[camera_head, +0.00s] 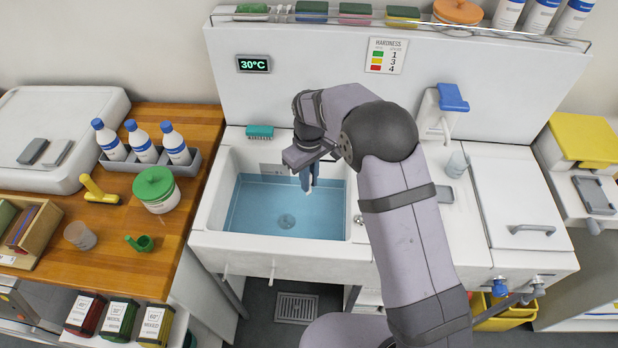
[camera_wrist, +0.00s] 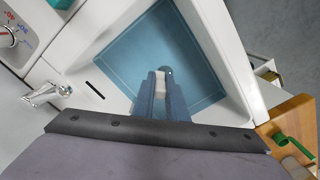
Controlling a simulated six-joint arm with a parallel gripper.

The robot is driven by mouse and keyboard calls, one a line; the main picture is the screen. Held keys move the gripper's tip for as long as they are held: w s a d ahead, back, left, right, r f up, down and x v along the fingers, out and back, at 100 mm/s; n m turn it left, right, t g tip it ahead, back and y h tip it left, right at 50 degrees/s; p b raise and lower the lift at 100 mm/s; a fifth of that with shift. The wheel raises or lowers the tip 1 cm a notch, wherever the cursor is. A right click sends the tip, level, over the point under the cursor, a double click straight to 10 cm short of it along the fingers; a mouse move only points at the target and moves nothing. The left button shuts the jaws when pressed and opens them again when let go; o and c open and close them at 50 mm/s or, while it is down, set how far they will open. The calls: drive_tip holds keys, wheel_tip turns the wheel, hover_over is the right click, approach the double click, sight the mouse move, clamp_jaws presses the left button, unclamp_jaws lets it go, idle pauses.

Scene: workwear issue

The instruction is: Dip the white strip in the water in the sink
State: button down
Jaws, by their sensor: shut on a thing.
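The sink (camera_head: 212,208) is a white basin holding blue water (camera_head: 255,205), with a round drain on its bottom. The water also fills much of the wrist view (camera_wrist: 125,62). My gripper (camera_head: 308,186) points down inside the basin area, over the back right part of the water. In the wrist view its two blue fingers (camera_wrist: 160,80) are shut on the white strip (camera_wrist: 160,88), which shows as a small pale piece between them. In the head view the strip is mostly hidden by the fingers. I cannot tell whether its lower end touches the water.
A tap (camera_wrist: 48,93) stands at the sink's edge. A teal brush (camera_head: 260,131) lies on the back rim. A hardness chart (camera_head: 386,56) and a 30°C display (camera_head: 253,64) are on the backboard. A wooden counter (camera_head: 110,245) with bottles stands left.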

drive_tip(key=shift+f+b, duration=7.65)
drive_tip(key=shift+f, duration=3.95)
drive_tip(key=shift+d, duration=0.6)
drive_tip(key=shift+a, duration=0.6)
